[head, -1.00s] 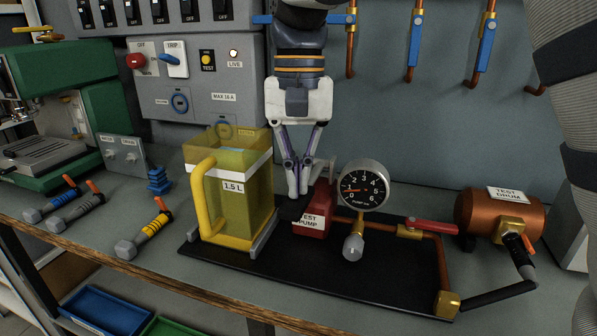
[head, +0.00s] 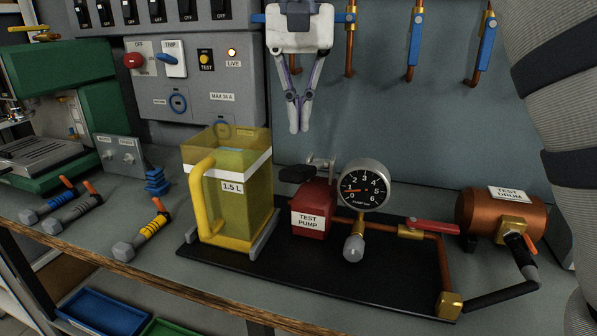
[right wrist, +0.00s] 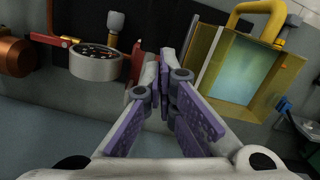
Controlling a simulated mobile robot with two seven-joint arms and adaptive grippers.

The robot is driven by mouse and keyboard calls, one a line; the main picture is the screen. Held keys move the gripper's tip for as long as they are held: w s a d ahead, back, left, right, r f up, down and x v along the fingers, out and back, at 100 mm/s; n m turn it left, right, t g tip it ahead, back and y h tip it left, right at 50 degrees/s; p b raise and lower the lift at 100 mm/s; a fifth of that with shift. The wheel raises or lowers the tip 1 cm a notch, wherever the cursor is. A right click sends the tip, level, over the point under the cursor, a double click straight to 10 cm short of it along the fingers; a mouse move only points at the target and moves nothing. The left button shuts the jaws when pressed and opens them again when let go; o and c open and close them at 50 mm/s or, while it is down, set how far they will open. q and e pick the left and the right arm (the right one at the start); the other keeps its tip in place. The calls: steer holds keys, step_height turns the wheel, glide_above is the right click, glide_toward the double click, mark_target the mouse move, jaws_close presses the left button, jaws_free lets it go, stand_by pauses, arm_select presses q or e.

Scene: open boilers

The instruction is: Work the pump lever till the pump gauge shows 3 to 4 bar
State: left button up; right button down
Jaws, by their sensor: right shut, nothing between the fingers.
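The red test pump (head: 312,217) stands on a black base plate. Its lever has a dark handle (head: 297,174), raised above the pump body and pointing left. The round pump gauge (head: 364,187) is right of the pump; its red needle points left, near 1. My right gripper (head: 299,131) is shut and empty, fingers pointing down, above the lever and apart from it. In the right wrist view its fingertips (right wrist: 164,60) are together, between the gauge (right wrist: 95,62) and the yellow jug (right wrist: 245,65). The lever is not clear there. My left gripper is not in view.
The yellow 1.5 L jug (head: 228,195) stands close left of the pump. A red-handled valve (head: 432,226) and the copper test drum (head: 500,215) are to the right. Blue-handled pipes (head: 414,45) hang on the back wall. Several torch-like tools (head: 145,233) lie left.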

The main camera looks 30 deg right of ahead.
steer(key=r, duration=0.4)
steer(key=shift+w+d+r, duration=0.15)
steer(key=shift+w+r, duration=0.05)
steer(key=shift+r, duration=0.2)
